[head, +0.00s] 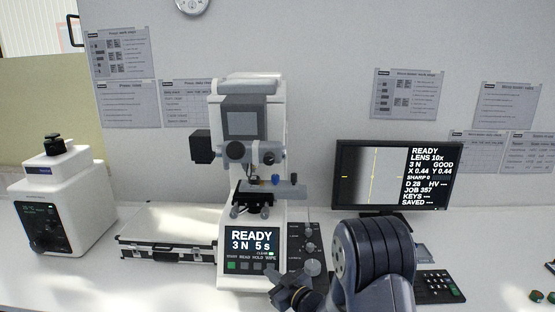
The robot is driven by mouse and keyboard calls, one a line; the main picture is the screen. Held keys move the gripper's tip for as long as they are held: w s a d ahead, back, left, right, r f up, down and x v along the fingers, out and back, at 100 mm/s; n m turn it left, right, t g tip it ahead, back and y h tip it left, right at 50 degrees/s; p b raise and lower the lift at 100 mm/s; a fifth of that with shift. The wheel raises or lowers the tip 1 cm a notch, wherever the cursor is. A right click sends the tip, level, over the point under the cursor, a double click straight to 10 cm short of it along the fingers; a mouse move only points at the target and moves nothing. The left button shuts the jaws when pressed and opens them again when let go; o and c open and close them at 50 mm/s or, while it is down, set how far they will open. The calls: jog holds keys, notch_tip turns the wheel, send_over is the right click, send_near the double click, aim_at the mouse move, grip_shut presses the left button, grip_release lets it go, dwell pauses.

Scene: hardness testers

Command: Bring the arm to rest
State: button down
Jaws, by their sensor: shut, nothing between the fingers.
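My arm rises from the bottom edge of the head view, right of the middle, and its dark rounded link covers part of the bench. My gripper (288,290) is low in front of the white hardness tester (250,150), near the tester's button row and small control box. It is small and dark in this view; it is shut and empty. The tester's screen (252,241) reads READY, 3 N, 5 s.
A monitor (365,178) stands right of the tester, with a keypad (440,287) in front, partly behind my arm. A silver case (168,238) and another white machine (65,200) stand to the left. Small coloured pieces (537,296) lie at far right.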

jog(key=shift+s+r+p, duration=0.2)
jog(key=shift+r+p, duration=0.05)
jog(key=shift+p, duration=0.5)
jog(key=shift+s+r, duration=0.35)
jog(key=shift+s, duration=0.35)
jog(key=shift+s+r, duration=0.4)
jog(key=shift+s, duration=0.3)
jog(key=shift+s+r, duration=0.35)
jog(key=shift+s, duration=0.35)
jog(key=w+f+b, duration=0.3)
jog(key=w+b, duration=0.1)
jog(key=w, duration=0.1)
jog(key=shift+f, duration=0.2)
jog(key=shift+w+b, duration=0.1)
jog(key=shift+b, duration=0.45)
jog(key=s+r+p, duration=0.1)
jog(key=p, duration=0.4)
jog(key=shift+r, duration=0.1)
